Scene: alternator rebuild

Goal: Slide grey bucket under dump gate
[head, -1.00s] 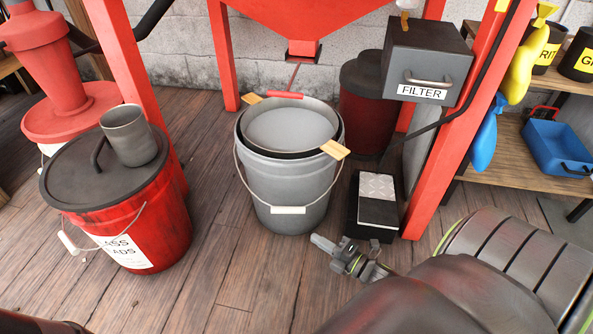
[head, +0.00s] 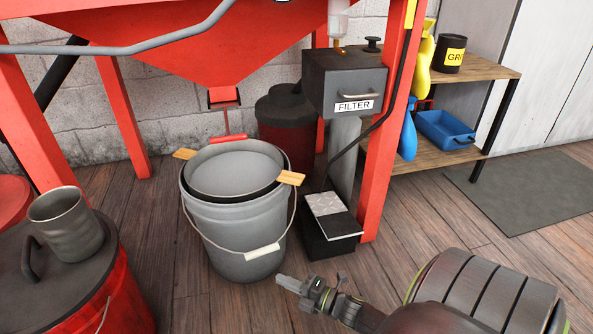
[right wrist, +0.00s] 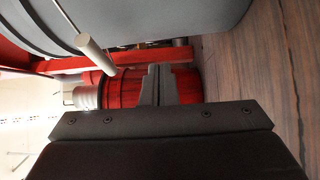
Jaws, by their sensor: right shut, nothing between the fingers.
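The grey bucket (head: 228,250) stands upright on the wooden floor, its wire bail and pale grip hanging in front. A round metal pan or sieve with wooden tabs (head: 290,178) rests across its rim. The dump gate (head: 223,97) is at the bottom of the red hopper, above and just behind the bucket's rim. My right gripper (head: 285,284) is shut and empty, low beside the bucket's lower right front. In the right wrist view its fingers (right wrist: 157,86) are together, with the bucket's grey wall (right wrist: 190,20) and pale grip (right wrist: 95,53) nearby. My left gripper is not in view.
A black pedal box (head: 328,235) stands right of the bucket, near a red post (head: 386,140). A dark red canister (head: 288,130) is behind. A lidded red bucket (head: 105,300) with a metal cup (head: 66,222) is at left. Floor in front is mostly clear.

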